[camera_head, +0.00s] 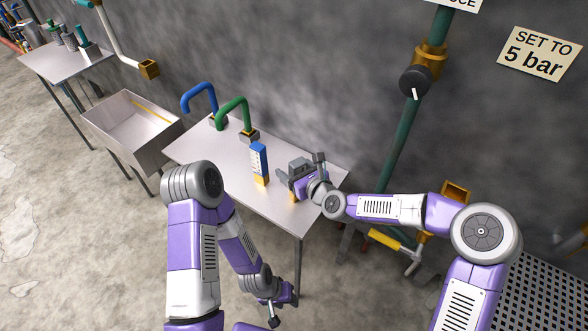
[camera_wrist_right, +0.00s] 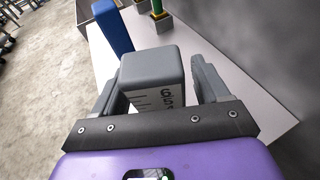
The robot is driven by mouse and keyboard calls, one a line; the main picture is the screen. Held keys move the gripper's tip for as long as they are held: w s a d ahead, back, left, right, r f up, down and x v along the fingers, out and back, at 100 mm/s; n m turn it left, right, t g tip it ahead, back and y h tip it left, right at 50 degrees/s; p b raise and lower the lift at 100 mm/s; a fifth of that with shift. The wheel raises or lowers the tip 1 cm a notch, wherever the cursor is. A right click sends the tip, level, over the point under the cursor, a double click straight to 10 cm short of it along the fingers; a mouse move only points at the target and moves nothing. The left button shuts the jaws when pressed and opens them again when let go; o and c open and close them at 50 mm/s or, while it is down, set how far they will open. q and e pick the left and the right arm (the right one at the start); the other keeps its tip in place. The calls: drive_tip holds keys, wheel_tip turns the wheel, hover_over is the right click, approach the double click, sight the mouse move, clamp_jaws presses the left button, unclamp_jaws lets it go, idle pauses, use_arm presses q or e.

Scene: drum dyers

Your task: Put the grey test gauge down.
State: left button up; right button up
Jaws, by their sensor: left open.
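The grey test gauge (camera_head: 300,164) is upright at the right part of the steel table (camera_head: 224,167). Its grey top and scale face (camera_wrist_right: 152,72) show in the right wrist view. An orange foot shows low under my gripper; whether it touches the tabletop is hard to tell. My right gripper (camera_head: 298,180) has its fingers on either side of the gauge, with a narrow gap at the right finger in the wrist view (camera_wrist_right: 155,88). My left gripper (camera_head: 282,303) is open and empty, low in front of the table.
A blue gauge (camera_head: 259,160) stands just left of the grey one. Blue (camera_head: 199,90) and green (camera_head: 233,103) bent pipes rise at the table's back. A sink (camera_head: 130,125) is to the left. A green wall pipe with a black knob (camera_head: 415,81) is at the right. The table's front is clear.

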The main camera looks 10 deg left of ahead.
drive_tip(key=shift+r, duration=0.2)
drive_tip(key=shift+s+d+r+p, duration=0.1)
drive_tip(key=shift+s+d+p, duration=0.1)
drive_tip(key=shift+p, duration=0.1)
drive_tip(key=p+v, duration=0.2)
drive_tip(key=v, duration=0.9)
drive_tip(key=s+d+f+n+g+h, duration=0.25)
drive_tip(key=s+f+n, duration=0.2)
drive_tip(key=f, duration=0.45)
drive_tip(key=s+d+f+n+g+h, duration=0.1)
drive_tip(key=s+d+f+n+g, duration=0.15)
drive_tip(key=f+n, duration=0.45)
drive_tip(key=s+d+f+n+g+h, duration=0.3)
drive_tip(key=s+d+f+n+g, duration=0.1)
drive_tip(key=s+d+f+n, duration=0.6)
drive_tip(key=s+f+n, duration=0.2)
drive_tip(key=s+f, duration=0.1)
drive_tip(key=shift+s+d+f, duration=0.25)
drive_tip(key=shift+s+f, duration=0.05)
drive_tip(key=shift+f, duration=0.1)
